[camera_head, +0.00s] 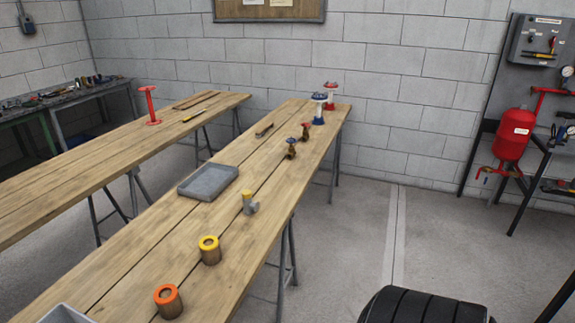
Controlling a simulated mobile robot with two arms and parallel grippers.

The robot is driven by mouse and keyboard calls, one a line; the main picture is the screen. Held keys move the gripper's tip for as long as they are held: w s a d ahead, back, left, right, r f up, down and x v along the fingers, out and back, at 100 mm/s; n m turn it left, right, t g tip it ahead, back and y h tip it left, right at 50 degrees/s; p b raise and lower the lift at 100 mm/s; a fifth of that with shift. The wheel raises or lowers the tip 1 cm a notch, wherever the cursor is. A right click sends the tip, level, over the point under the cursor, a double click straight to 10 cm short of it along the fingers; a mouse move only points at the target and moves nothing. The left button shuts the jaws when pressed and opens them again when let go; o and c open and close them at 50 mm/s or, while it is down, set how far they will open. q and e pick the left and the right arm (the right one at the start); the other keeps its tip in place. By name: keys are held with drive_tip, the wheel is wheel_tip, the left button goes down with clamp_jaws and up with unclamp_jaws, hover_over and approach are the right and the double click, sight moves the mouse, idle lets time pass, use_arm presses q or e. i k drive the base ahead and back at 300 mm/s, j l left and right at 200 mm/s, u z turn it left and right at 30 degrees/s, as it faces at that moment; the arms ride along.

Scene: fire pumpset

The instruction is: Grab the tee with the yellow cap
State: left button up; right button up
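Neither of my grippers shows in the head view.
A grey tray (208,183) lies left of the tee. Yellow-ringed (209,250) and orange-ringed (168,301) cylinders stand nearer. Valves with blue (291,148) and red (305,131) handles stand farther back. A second table (60,190) runs along the left. A black ribbed object (425,307) is at bottom right.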

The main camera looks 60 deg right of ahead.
sight(250, 207)
drive_tip(key=i+l+z, duration=0.1)
drive_tip(key=z, duration=1.45)
drive_tip(key=i+l+u, duration=0.1)
drive_tip(key=i+u, duration=0.15)
drive_tip(key=u, duration=0.25)
drive_tip(key=i+l+u, duration=0.15)
drive_tip(key=u, duration=0.3)
